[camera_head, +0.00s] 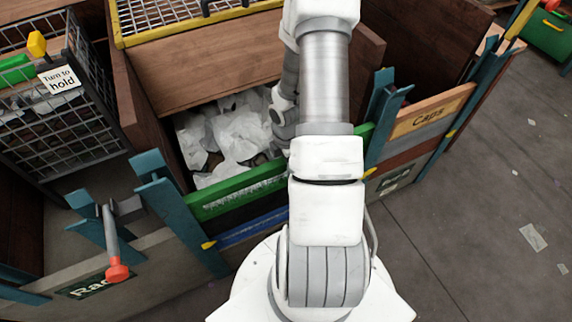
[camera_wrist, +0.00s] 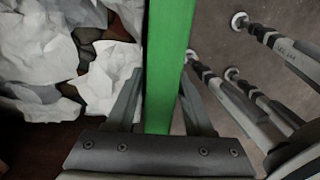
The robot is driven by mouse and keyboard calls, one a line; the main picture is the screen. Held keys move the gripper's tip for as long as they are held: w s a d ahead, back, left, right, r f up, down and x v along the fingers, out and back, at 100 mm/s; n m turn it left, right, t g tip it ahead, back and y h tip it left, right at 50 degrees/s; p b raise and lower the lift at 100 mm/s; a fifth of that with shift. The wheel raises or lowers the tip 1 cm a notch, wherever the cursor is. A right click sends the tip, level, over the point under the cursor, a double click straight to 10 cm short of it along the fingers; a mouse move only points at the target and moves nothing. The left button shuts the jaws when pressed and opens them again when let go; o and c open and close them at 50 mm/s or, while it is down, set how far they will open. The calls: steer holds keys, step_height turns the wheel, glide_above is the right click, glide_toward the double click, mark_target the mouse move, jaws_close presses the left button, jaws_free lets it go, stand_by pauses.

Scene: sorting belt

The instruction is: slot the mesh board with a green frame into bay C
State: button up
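A green board or rail (camera_head: 238,191) spans the front of the middle bay, between teal posts; I see no mesh on it. In the wrist view a green bar (camera_wrist: 169,62) runs between the two fingers of my gripper (camera_wrist: 162,85). The fingers lie on either side of it, close to its edges; I cannot tell whether they press on it. In the head view my arm hides the gripper. Another green piece (camera_head: 16,74) shows at the far left by a wire-mesh rack (camera_head: 75,125), partly cut off. No label for bay C is readable.
Crumpled white paper (camera_head: 232,130) fills part of the middle bay. A yellow-framed mesh board (camera_head: 190,28) lies behind it. A blue board (camera_head: 250,228) sits below the green one. A "Caps" board (camera_head: 425,118) fronts the right bay. A red-tipped lever (camera_head: 117,270) stands front left. Floor is open at right.

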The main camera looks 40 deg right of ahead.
steer(key=shift+o, duration=1)
step_height(320, 180, up, 17)
steer(key=p, duration=0.6)
steer(key=shift+r+p, duration=0.2)
steer(key=shift+p, duration=0.1)
